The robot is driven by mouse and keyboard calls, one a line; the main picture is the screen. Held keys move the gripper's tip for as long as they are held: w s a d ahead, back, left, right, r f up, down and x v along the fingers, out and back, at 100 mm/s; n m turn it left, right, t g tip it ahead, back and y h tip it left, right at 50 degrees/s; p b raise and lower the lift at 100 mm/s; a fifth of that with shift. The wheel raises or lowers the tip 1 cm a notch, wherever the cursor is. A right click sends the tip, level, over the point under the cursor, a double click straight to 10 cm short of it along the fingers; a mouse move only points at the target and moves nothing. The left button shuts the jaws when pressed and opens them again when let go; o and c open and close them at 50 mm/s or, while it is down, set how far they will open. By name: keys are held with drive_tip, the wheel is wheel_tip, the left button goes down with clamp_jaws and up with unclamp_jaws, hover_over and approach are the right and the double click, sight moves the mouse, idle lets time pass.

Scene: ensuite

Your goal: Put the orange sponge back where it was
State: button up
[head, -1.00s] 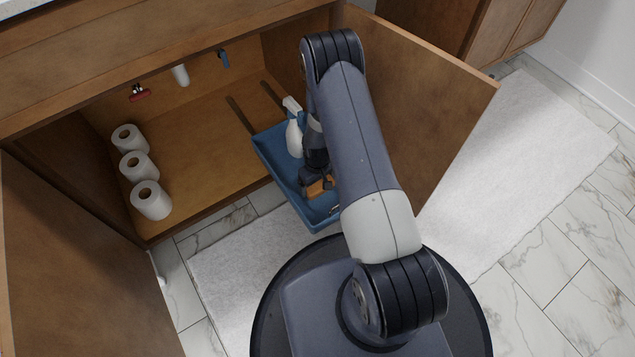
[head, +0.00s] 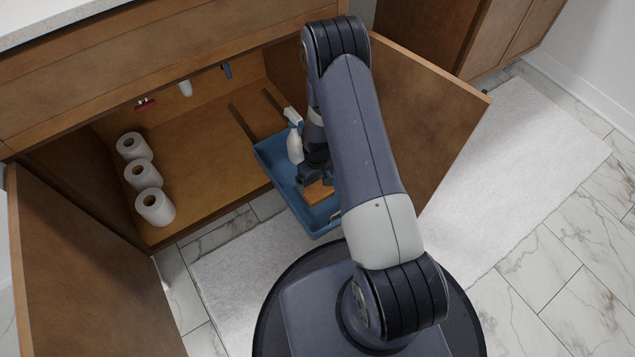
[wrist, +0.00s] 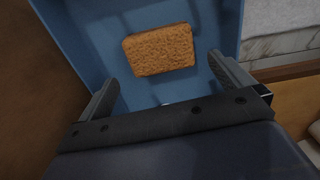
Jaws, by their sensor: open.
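The orange sponge (head: 318,192) lies in the blue pull-out tray (head: 268,158). In the wrist view the sponge (wrist: 160,50) lies flat on the floor of the blue tray (wrist: 90,30), clear of the tray walls in view. My gripper (wrist: 165,88) is open and empty. Its two fingers are spread wide, and the sponge is beyond the fingertips, apart from them. In the head view my gripper (head: 318,178) is over the tray beside the sponge, partly hidden by my arm.
A white spray bottle (head: 294,146) stands in the tray's back part. Several toilet rolls (head: 155,206) stand at the cabinet's left. The open right door (head: 430,110) is beside my arm, and the left door (head: 80,270) is open too. A white mat (head: 225,275) lies in front.

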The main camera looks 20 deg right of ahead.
sight(317, 190)
wheel_tip(317, 190, up, 5)
drive_tip(key=shift+p, duration=0.65)
idle(0.8)
